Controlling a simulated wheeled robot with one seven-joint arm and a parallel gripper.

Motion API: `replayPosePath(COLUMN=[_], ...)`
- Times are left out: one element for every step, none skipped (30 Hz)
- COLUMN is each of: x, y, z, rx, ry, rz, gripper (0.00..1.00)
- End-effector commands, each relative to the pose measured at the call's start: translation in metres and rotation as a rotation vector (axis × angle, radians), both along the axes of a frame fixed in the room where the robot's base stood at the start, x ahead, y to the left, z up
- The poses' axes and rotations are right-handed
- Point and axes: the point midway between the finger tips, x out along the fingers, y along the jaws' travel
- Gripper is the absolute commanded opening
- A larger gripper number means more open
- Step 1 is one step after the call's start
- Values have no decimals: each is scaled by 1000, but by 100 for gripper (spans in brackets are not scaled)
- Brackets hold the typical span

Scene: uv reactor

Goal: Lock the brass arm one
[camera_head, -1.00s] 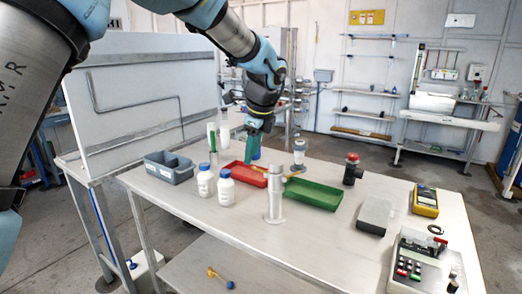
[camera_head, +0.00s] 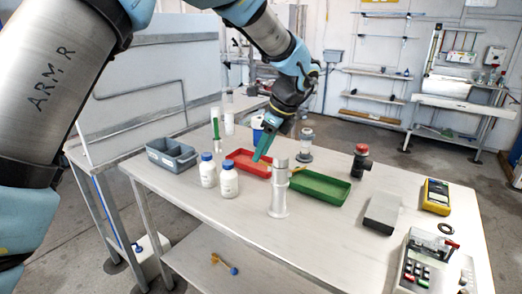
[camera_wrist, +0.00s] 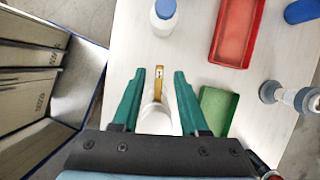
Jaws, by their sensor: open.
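The brass arm (camera_head: 298,169) is a short yellow-gold bar sticking out from the upper part of an upright silver metal cylinder (camera_head: 278,190) on the table. In the wrist view the brass arm (camera_wrist: 158,84) lies between my two teal fingers, with the pale cylinder (camera_wrist: 156,118) below it. My gripper (camera_head: 260,156) is open and empty, tilted, a little above and left of the cylinder in the head view. It also shows in the wrist view (camera_wrist: 160,74), fingers apart on either side of the brass arm. I see no contact; the height gap is unclear.
Two white bottles (camera_head: 228,180) with blue caps stand left of the cylinder. A red tray (camera_head: 243,155) and green tray (camera_head: 330,197) lie behind it. A grey box (camera_head: 382,212), yellow meter (camera_head: 436,196) and keypad device (camera_head: 420,265) are at right. The front table is clear.

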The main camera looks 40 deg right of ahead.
Motion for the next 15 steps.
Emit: replayPosePath(x=[2, 3, 3, 4, 4, 4, 5, 5, 5, 5, 5, 5, 5, 5, 5], y=[1, 2, 2, 2, 2, 2, 2, 2, 2, 2, 2, 2, 2, 2, 2], z=[-4, -6, -8, -10, -11, -12, -12, -13, -13, -13, -13, -13, -13, -13, -13], rx=[2, 2, 1, 1, 1, 1, 1, 1, 0, 0, 0, 0, 0, 0, 0], ry=[0, 1, 0, 0, 0, 0, 0, 0, 0, 0, 0, 0, 0, 0, 0], rz=[1, 1, -1, -1, -1, -1, 0, 0, 0, 0, 0, 0, 0, 0, 0], gripper=[44, 44, 44, 44, 44, 44, 44, 44, 44, 44, 44, 44, 44, 42, 37])
